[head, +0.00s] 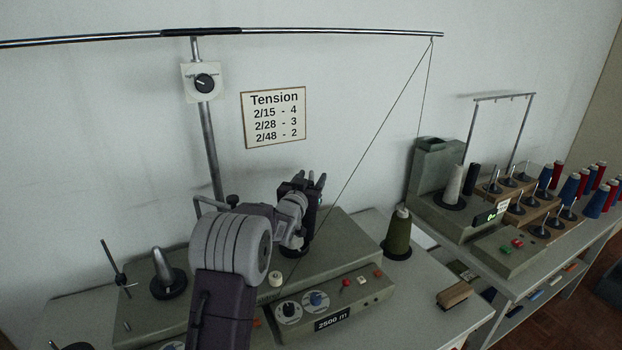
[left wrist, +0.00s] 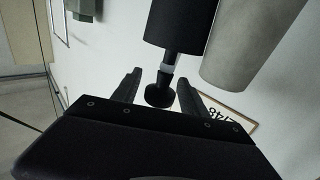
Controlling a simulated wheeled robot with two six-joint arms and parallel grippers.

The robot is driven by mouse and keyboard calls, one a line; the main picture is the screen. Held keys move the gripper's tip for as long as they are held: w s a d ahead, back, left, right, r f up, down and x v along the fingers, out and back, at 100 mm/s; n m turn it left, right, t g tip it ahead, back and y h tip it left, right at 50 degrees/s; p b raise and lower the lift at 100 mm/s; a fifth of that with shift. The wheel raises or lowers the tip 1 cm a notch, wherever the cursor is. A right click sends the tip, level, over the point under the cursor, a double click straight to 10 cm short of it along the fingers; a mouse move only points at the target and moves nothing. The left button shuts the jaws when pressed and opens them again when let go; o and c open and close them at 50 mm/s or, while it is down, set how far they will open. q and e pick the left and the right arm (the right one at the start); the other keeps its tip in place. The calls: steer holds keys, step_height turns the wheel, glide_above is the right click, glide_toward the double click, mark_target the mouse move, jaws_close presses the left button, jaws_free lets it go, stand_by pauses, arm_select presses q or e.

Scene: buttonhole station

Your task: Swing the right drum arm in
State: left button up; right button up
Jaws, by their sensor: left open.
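My left gripper (head: 312,180) is over the right part of the grey winding machine (head: 345,248), its fingers pointing up and away. In the left wrist view its two fingers (left wrist: 160,88) stand apart. A black knob (left wrist: 159,94) on a short stem with a pale collar shows between or just beyond the fingertips; contact cannot be told. I cannot make out the right drum arm for sure; my gripper and arm cover that part of the machine. At the left, a thin black rod with a crosspiece (head: 120,278) and a bare spindle (head: 163,266) show. My right gripper is not in view.
A green thread cone (head: 398,235) stands right of the machine, its thread running up to the overhead rail (head: 330,31). A bent metal rod with a black knob (head: 232,201) is left of my gripper. A wooden brush (head: 455,295) lies on the bench.

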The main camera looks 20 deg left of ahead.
arm_select(q)
jaws_close()
stand_by(1.3)
